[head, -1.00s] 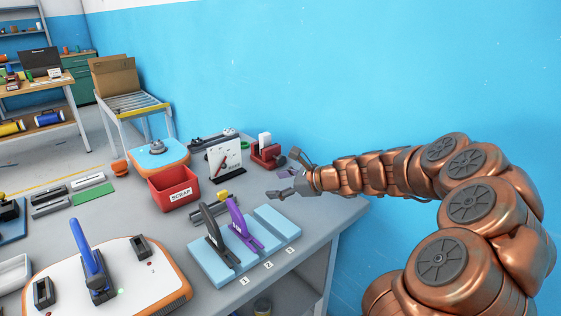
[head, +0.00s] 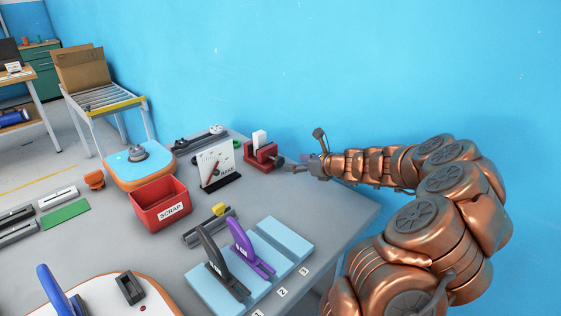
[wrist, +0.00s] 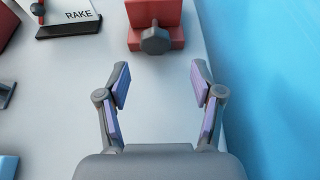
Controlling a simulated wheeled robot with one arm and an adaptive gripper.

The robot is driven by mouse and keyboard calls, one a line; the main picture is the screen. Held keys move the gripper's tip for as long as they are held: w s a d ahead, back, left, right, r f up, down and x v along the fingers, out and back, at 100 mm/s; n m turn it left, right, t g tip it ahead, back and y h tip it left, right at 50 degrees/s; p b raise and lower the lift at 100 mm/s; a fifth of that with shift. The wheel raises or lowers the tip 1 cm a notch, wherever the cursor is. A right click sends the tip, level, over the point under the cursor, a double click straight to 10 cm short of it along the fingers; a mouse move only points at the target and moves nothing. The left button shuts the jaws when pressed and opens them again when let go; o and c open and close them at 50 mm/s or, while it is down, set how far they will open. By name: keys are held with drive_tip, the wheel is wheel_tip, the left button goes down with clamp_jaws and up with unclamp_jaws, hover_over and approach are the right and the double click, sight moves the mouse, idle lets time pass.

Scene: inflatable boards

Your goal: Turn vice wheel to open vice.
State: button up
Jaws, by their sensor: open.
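The red vice (head: 262,156) stands on the bench near the wall, with a white piece (head: 259,138) upright in it. In the wrist view the red vice (wrist: 168,14) is at the top, with its grey wheel (wrist: 155,41) facing my gripper. My gripper (wrist: 160,82) is open and empty, its fingers spread wide. The wheel lies ahead of the gap between the fingertips, apart from them. In the head view my gripper (head: 299,150) is just right of the vice. The wheel is hard to make out there.
A rake gauge stand (head: 217,165) is left of the vice. A red scrap bin (head: 160,203) and a blue tray (head: 292,240) with grey and purple handled tools are nearer. The blue wall (wrist: 268,80) is close on the right.

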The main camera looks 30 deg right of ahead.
sight(281, 163)
drive_tip(key=x, duration=0.4)
drive_tip(key=shift+w+a, duration=0.25)
drive_tip(key=shift+a, duration=0.25)
drive_tip(key=shift+x, duration=1.05)
drive_tip(key=shift+d+f, duration=0.1)
drive_tip(key=shift+d, duration=0.05)
drive_tip(key=shift+c, duration=0.3)
drive_tip(key=c, duration=1.1)
drive_tip(key=shift+o, duration=0.2)
drive_tip(key=shift+b, duration=0.35)
drive_tip(key=n+h+b, duration=0.1)
drive_tip(key=b, duration=0.1)
drive_tip(key=shift+f+n+b, duration=0.2)
drive_tip(key=shift+n+b, duration=0.1)
drive_tip(key=shift+b, duration=0.1)
drive_tip(key=n+h+b, duration=0.1)
drive_tip(key=b, duration=0.1)
drive_tip(key=shift+r+n+t+b, duration=0.15)
drive_tip(key=shift+n+t+b, duration=0.15)
drive_tip(key=shift+b, duration=0.1)
